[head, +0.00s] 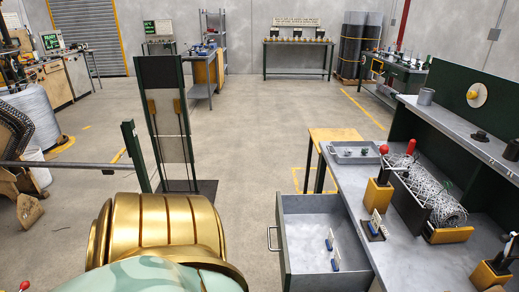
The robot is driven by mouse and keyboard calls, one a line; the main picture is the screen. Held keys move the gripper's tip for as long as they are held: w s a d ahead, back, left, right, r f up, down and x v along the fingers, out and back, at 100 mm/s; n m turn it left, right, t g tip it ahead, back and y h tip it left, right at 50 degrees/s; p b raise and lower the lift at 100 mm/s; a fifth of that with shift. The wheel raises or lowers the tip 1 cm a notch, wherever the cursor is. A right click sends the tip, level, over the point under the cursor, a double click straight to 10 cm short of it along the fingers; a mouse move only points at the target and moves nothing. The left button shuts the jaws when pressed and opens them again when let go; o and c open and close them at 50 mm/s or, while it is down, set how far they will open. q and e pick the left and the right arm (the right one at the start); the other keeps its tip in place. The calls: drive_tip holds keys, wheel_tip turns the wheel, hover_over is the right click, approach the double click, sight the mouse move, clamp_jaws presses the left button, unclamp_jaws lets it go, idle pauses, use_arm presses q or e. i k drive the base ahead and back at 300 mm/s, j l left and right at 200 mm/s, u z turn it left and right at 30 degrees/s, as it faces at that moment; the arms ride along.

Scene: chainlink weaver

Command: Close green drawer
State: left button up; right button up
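An open drawer (306,206) sticks out to the left from under the grey workbench at the lower right of the head view. Its inside is grey. Its front panel (283,245) is seen nearly edge-on, so its colour is hard to tell. A bar handle (270,239) stands off the outer left side of that panel.
The workbench (415,247) holds a grey tray (355,153), a wire mesh roll (432,193) and yellow blocks with levers. A dark upright frame (162,75) stands on the floor to the left. The concrete floor (245,140) between them is clear.

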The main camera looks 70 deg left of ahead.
sight(304, 222)
drive_tip(key=k+j+u, duration=0.15)
drive_tip(key=u, duration=1.4)
drive_tip(key=i+j+u, duration=0.1)
drive_tip(key=i, duration=0.25)
drive_tip(key=i+j+u, duration=0.1)
drive_tip(key=i, duration=0.25)
drive_tip(key=j, duration=0.1)
